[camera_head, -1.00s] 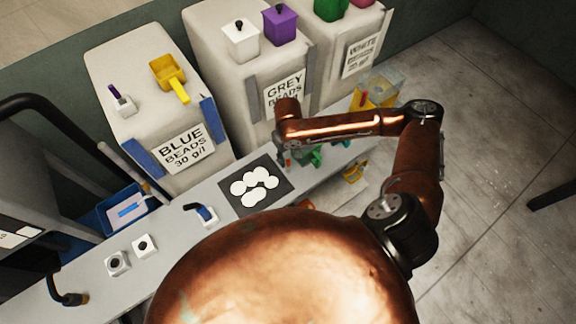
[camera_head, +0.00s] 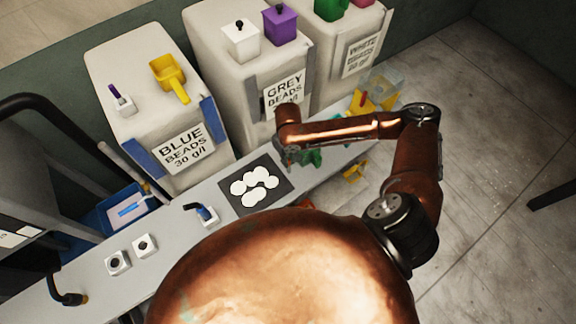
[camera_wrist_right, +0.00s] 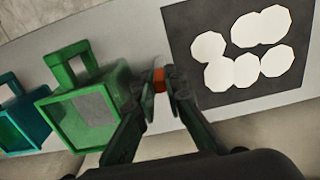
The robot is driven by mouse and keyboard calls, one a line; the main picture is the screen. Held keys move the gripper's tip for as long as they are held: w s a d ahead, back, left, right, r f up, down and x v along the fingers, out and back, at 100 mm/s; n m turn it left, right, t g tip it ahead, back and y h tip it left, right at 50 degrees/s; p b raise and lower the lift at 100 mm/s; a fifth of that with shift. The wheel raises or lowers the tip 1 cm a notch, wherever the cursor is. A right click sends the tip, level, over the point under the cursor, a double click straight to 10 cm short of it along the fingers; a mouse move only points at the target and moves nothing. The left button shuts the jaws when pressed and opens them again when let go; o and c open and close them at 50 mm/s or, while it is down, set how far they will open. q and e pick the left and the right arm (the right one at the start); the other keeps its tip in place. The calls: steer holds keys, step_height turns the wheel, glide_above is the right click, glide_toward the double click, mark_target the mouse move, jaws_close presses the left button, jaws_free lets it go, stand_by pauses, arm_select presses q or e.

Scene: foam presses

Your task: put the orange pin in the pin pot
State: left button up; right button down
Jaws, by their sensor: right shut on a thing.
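My right gripper (camera_wrist_right: 160,82) is shut on the orange pin (camera_wrist_right: 159,78) in the right wrist view. Only a short orange piece of the pin shows between the fingertips, and the rest is hidden. The gripper is between a green open box with a handle (camera_wrist_right: 66,93) and a dark mat (camera_wrist_right: 204,82) with white discs. In the head view the copper wrist mostly hides this gripper, just right of the mat. I cannot tell which thing is the pin pot. My left gripper is not in view.
A blue tray (camera_head: 108,207) is at the left.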

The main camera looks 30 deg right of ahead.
steer(key=shift+r, duration=0.15)
steer(key=shift+w+r, duration=0.1)
steer(key=shift+r, duration=0.2)
step_height(320, 180, up, 2)
steer(key=s+a+r+p, duration=0.9)
steer(key=s+r, duration=0.1)
steer(key=s, duration=0.1)
steer(key=w+d+f+b, duration=0.1)
steer(key=w+b, duration=0.3)
steer(key=b, duration=0.4)
steer(key=w+d+f+m+b, duration=0.1)
steer(key=w+f+b, duration=0.2)
steer(key=w+b, duration=0.2)
steer(key=b, duration=0.3)
steer(key=shift+d+f+b, duration=0.3)
steer(key=shift+d+b, duration=0.05)
